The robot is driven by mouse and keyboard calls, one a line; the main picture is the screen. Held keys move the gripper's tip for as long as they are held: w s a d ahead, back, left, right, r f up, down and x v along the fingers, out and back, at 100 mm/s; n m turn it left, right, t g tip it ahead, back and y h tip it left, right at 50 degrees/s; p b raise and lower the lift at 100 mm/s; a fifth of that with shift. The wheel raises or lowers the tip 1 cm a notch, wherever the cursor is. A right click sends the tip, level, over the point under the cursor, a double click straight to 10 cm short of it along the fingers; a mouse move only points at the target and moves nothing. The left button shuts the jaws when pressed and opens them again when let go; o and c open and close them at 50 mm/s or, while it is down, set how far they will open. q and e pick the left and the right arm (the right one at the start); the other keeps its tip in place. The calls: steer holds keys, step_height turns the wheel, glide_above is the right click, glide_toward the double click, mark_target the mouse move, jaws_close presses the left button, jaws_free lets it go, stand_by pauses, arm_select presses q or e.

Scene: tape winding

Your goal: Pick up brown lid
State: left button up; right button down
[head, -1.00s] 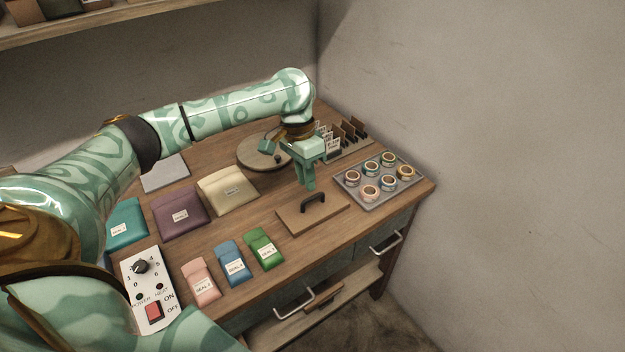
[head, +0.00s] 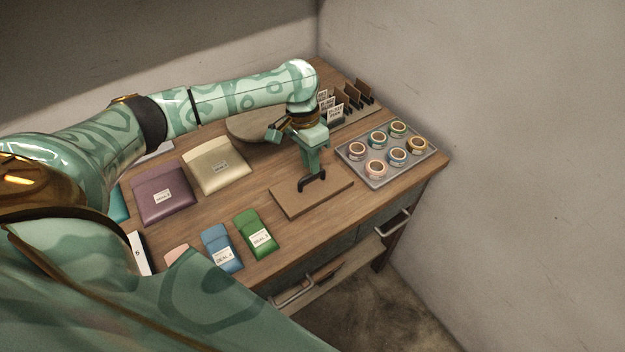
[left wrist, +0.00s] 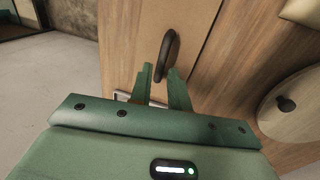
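The brown lid (head: 335,193) is a flat rectangular board with a dark arched handle (head: 312,183), lying on the table near the front edge. My left gripper (head: 313,172) points down at the handle from just above. In the left wrist view the lid (left wrist: 128,45) lies beyond the fingers, and the handle (left wrist: 167,50) has its near end between the two fingertips (left wrist: 160,75). The fingers stand apart, so the gripper is open; whether they touch the handle cannot be told. My right gripper is not in view.
A grey tray of tape rolls (head: 431,152) stands right of the lid. Green (head: 256,232) and blue (head: 222,247) pouches lie to the left, with cream (head: 217,166) and purple (head: 162,194) ones behind. A round wooden disc (head: 245,127) sits behind the gripper.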

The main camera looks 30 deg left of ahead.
mark_target(312, 181)
arm_select(q)
steer(key=f+b, duration=0.1)
steer(key=f, duration=0.2)
steer(key=d+f+b, duration=0.1)
steer(key=f, duration=0.1)
steer(key=shift+f+b, duration=0.2)
steer(key=shift+b, duration=0.15)
steer(key=shift+r, duration=0.1)
steer(key=c, duration=0.4)
